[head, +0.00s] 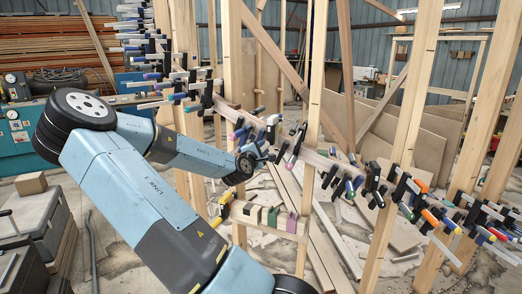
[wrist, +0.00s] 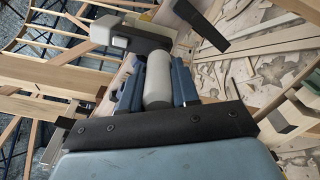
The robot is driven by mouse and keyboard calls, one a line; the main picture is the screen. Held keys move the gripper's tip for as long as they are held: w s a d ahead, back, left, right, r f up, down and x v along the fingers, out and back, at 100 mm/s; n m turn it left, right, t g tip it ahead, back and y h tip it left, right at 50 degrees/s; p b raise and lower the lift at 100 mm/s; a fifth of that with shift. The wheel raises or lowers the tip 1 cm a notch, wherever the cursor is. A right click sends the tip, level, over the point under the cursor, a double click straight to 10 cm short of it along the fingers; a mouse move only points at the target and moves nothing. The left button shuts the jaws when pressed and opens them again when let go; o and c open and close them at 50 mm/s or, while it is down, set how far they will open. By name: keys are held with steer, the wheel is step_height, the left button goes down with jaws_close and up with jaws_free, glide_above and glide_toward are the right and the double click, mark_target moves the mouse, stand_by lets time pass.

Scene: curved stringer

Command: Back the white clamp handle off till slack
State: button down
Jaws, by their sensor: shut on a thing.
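The white clamp handle (wrist: 158,78) is a pale grey-white cylinder in the middle of the wrist view. My gripper (wrist: 155,85) is shut on it, with one blue finger on each side. The handle's clamp (wrist: 120,32) shows just beyond as a white and dark block. In the head view my gripper (head: 257,150) reaches the curved stringer (head: 325,160) from the left, at a clamp with a white end (head: 272,121). The handle is hidden there by my gripper and arm. I cannot tell how tight the clamp is.
Several clamps with coloured handles (head: 410,190) line the stringer to the right, and more (head: 150,55) rise at the upper left. Wooden posts (head: 312,70) stand close around my arm.

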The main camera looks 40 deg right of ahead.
steer(key=n, duration=0.5)
steer(key=shift+s+f+n, duration=0.1)
steer(key=shift+f+n, duration=0.05)
steer(key=shift+n, duration=2.45)
steer(key=c, duration=0.8)
jaws_free()
steer(key=v, duration=1.3)
steer(key=shift+s+a+f, duration=0.1)
steer(key=shift+s+a, duration=0.1)
steer(key=shift+a, duration=0.1)
